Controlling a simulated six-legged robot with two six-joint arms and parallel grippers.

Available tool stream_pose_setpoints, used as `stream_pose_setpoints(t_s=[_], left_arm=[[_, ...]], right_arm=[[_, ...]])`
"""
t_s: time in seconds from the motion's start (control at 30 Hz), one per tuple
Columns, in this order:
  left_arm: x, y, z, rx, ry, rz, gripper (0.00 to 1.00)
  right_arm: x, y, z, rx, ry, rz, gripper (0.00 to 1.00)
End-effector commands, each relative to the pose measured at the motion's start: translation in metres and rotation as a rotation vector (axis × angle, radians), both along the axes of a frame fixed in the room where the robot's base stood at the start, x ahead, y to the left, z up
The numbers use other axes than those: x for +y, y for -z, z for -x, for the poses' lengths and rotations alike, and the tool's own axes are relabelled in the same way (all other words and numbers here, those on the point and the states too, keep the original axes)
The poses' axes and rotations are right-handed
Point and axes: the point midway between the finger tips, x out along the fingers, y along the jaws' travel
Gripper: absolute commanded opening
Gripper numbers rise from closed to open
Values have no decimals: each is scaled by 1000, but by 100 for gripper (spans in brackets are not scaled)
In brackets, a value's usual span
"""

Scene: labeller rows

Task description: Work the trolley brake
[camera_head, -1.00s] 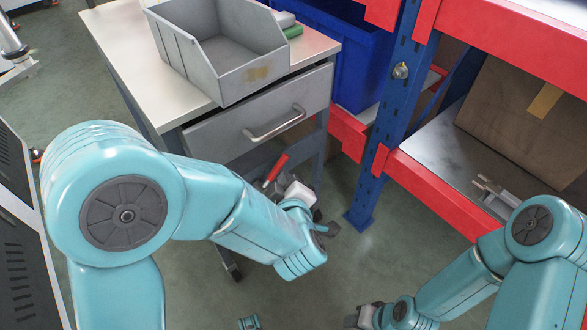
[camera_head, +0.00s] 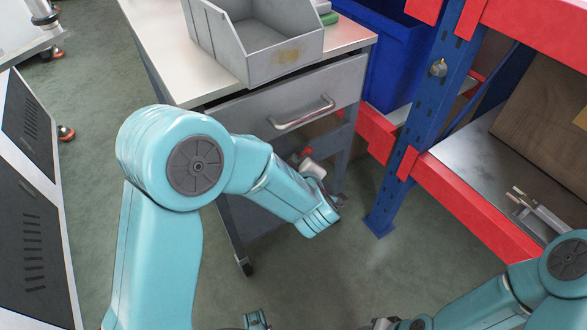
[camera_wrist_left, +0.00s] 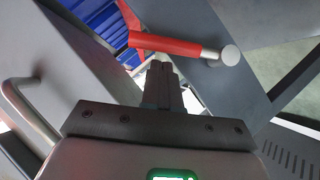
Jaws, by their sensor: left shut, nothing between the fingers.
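The grey trolley (camera_head: 282,85) has a pale top and a drawer with a bar handle (camera_head: 303,112). Its red brake lever (camera_head: 308,152) shows only in part in the head view, beside my left gripper (camera_head: 298,161). In the left wrist view the red lever (camera_wrist_left: 165,43) runs across the top to a round grey end (camera_wrist_left: 230,55). My left gripper (camera_wrist_left: 160,65) is shut and empty, its tips just below the lever; whether they touch it I cannot tell. At the bottom edge of the head view is what looks like my right gripper (camera_head: 383,323), its fingers hidden.
A grey open bin (camera_head: 285,68) stands on the trolley top. A blue-and-red rack (camera_head: 405,160) stands close on the right, with a blue crate (camera_head: 398,60) and a cardboard box (camera_head: 545,120). A dark-panelled white unit (camera_head: 35,200) is at left. Bare floor (camera_head: 330,275) lies in front.

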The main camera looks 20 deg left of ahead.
Motion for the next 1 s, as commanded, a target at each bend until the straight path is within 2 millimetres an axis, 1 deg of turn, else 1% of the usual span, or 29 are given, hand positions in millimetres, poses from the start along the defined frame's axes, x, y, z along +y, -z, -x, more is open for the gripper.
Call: stream_pose_setpoints(t_s=[0.03, 0.1, 0.47, 0.57, 0.67, 0.77, 1.0], left_arm=[[-1, 5, -3, 0, 0, 0, 0], [-3, 7, -6, 0, 1, 0, 0], [-3, 7, -7, 0, 1, 0, 0], [-4, 6, -8, 5, 1, -3, 0], [-5, 5, -9, 22, 3, -17, 0], [-7, 4, -12, 52, 2, -41, 0], [-15, 8, -21, 182, 1, -141, 0]], right_arm=[[0, 3, 0, 0, 0, 0, 43], [0, 3, 0, 0, 0, 0, 43], [0, 3, 0, 0, 0, 0, 43], [0, 0, 0, 0, 0, 0, 43], [0, -7, 0, 0, 0, 0, 43], [0, -19, 0, 0, 0, 0, 43], [0, -61, 0, 0, 0, 0, 43]])
